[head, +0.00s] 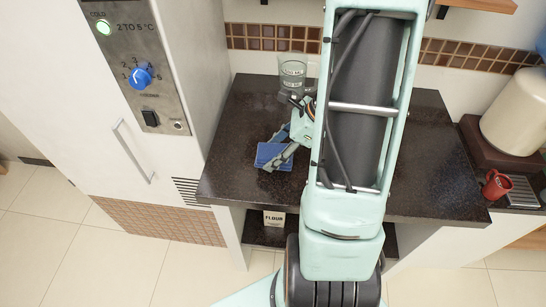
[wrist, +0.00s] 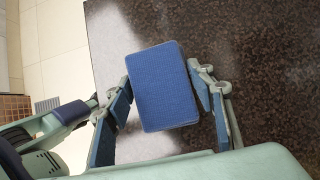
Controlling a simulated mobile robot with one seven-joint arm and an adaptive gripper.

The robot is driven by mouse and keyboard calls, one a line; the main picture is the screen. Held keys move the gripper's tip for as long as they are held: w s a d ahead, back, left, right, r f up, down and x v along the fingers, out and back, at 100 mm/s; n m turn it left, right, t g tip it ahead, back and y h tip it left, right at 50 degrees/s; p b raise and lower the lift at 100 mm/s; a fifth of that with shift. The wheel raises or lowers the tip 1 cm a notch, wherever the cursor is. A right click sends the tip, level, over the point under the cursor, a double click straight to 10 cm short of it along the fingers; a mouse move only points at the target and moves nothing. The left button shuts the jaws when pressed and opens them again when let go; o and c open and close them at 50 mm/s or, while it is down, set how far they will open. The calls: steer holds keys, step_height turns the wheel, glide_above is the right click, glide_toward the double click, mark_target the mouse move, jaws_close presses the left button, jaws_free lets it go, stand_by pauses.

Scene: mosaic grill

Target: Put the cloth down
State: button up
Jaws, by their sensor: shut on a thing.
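The cloth (head: 267,158) is a flat blue folded block over the left part of the dark counter. It also shows in the wrist view (wrist: 162,86), with a ribbed top face. My gripper (head: 276,147) is shut on the cloth, with one blue-padded finger at each side of it in the wrist view (wrist: 163,92). I cannot tell whether the cloth's underside touches the counter. Part of the counter is hidden behind my arm in the head view.
The speckled dark counter (head: 425,165) has bare room to the right. A glass jug (head: 293,72) stands at the back. A tall white fridge (head: 60,100) borders the left. A red mug (head: 496,184) and a coffee machine (head: 515,110) are at the right. A flour packet (head: 274,218) sits below.

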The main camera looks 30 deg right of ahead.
steer(key=shift+w+f, duration=0.15)
steer(key=shift+f, duration=1.55)
steer(key=shift+f+b, duration=0.15)
steer(key=shift+b, duration=0.25)
steer(key=o, duration=1.1)
steer(key=shift+r+p, duration=0.3)
steer(key=v, duration=1.2)
steer(key=shift+p, duration=0.3)
